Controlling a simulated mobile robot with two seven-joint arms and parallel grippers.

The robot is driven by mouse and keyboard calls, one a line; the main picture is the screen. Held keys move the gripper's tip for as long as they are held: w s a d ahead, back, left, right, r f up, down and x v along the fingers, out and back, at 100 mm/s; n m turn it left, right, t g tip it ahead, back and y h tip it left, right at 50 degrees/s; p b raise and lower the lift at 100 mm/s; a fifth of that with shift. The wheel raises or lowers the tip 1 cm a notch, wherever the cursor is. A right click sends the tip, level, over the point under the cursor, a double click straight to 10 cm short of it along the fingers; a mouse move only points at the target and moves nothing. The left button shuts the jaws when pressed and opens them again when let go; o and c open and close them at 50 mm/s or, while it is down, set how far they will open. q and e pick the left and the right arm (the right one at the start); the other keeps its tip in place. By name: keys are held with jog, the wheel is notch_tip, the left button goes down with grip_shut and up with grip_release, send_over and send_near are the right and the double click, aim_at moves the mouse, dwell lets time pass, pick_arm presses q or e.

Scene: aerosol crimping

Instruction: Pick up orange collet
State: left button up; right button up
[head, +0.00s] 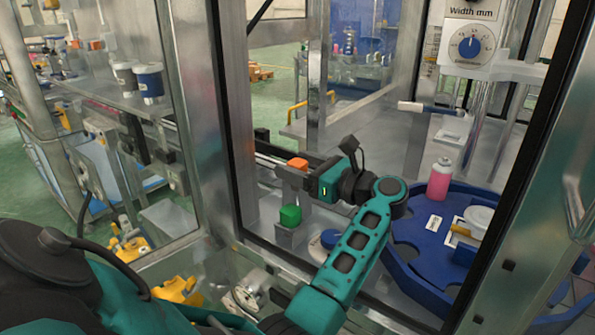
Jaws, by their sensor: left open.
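The orange collet (297,163) is a small orange block on a grey metal support inside the machine, near the middle of the head view. A similar green block (290,216) sits on another grey support nearer to me. My left gripper (313,186) reaches in through the machine opening from the right side of the collet, with its arm bent over the blue plate. It is open and just to the right of the orange collet, slightly lower in the picture. Its fingers are small and hard to make out. My right gripper is not in view.
A blue plate (412,243) with a pink can (440,180) stands to the right of my arm. Metal frame posts (222,130) edge the opening on both sides.

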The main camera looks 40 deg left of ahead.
pick_arm(q)
jog(key=shift+s+a, duration=0.15)
jog(key=shift+a, duration=1.05)
jog(key=c, duration=1.1)
jog(key=shift+c, duration=0.2)
jog(key=shift+r, duration=0.1)
notch_tip(320, 180, up, 20)
jog(key=b, duration=0.1)
